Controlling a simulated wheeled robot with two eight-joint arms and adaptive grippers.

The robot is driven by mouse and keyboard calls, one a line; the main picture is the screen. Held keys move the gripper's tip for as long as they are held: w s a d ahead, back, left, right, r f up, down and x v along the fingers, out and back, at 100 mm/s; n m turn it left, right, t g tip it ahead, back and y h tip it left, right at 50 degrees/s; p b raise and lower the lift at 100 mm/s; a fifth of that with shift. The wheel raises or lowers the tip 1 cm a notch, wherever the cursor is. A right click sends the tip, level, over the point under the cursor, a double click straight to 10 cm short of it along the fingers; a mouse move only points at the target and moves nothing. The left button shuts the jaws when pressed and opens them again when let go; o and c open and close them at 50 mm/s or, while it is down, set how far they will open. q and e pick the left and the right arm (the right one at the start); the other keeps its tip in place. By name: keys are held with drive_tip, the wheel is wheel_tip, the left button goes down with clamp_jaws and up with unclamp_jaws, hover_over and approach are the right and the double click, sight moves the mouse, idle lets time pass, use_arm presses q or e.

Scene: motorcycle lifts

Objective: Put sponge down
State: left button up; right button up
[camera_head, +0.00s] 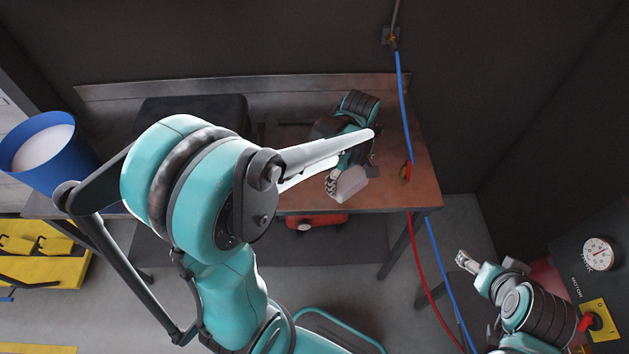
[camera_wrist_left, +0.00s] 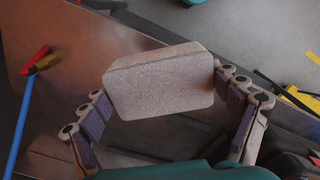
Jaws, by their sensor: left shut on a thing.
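My left gripper (camera_head: 349,177) is shut on a pale grey, block-shaped sponge (camera_head: 347,185) near the front edge of the brown workbench (camera_head: 415,188). In the left wrist view the sponge (camera_wrist_left: 160,85) sits between the fingers of the left gripper (camera_wrist_left: 160,95), with the bench top (camera_wrist_left: 60,90) behind it. I cannot tell whether the sponge touches the bench. My right gripper (camera_head: 467,261) is at the lower right, away from the bench, and too small to read.
A black case (camera_head: 195,108) sits at the back left. A blue bucket (camera_head: 40,160) is far left. Bench right of the sponge is mostly bare.

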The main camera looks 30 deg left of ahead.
use_arm(q)
drive_tip(key=n, duration=0.2)
drive_tip(key=n+p, duration=0.1)
drive_tip(key=s+r+n, duration=0.1)
drive_tip(key=n, duration=0.1)
drive_tip(key=shift+n, duration=0.3)
drive_tip(key=n, duration=0.1)
drive_tip(key=s+n+p, duration=0.1)
drive_tip(key=n, duration=0.2)
drive_tip(key=shift+s+r+p, duration=0.15)
drive_tip(key=shift+s+p, duration=0.1)
drive_tip(key=shift+p, duration=0.1)
drive_tip(key=shift+a+n, duration=0.1)
drive_tip(key=shift+n, duration=0.4)
drive_tip(key=b, duration=0.3)
hover_over(314, 188)
wheel_tip(314, 188, down, 7)
drive_tip(key=shift+w+f, duration=0.1)
drive_tip(key=shift+f, duration=0.05)
drive_tip(key=shift+a+f+b, duration=0.1)
drive_tip(key=shift+f+b, duration=0.45)
drive_tip(key=shift+f, duration=1.45)
use_arm(e)
drive_tip(key=shift+w+f, duration=0.25)
drive_tip(key=shift+f, duration=0.05)
